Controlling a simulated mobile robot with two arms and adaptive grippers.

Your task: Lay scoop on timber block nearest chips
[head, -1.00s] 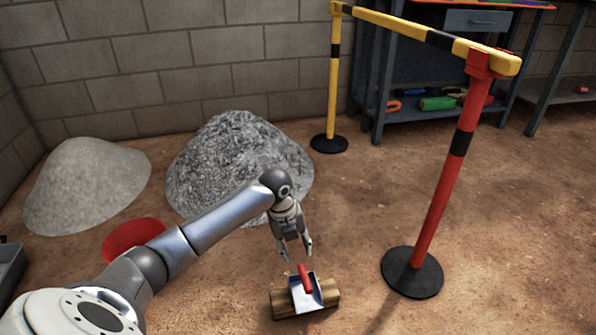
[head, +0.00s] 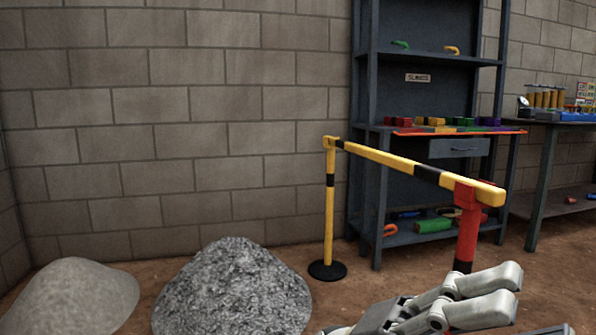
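The scoop and the timber blocks are out of view. The grey stone chips pile (head: 235,290) shows at the lower left of centre, its foot cut off by the bottom edge. Part of one of my grippers (head: 485,292), most likely the left, shows large and close at the bottom right. Its pale finger links point right. Its tips and the space between them do not show clearly, and no held object is visible. The arm behind it is cut off below.
A smooth pale pile (head: 72,298) stands at the left. A yellow barrier rail (head: 400,167) runs between a yellow post (head: 329,215) and a red post (head: 467,232). A blue shelf unit (head: 367,125) and a workbench (head: 541,190) stand behind. A block wall (head: 170,130) closes the back.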

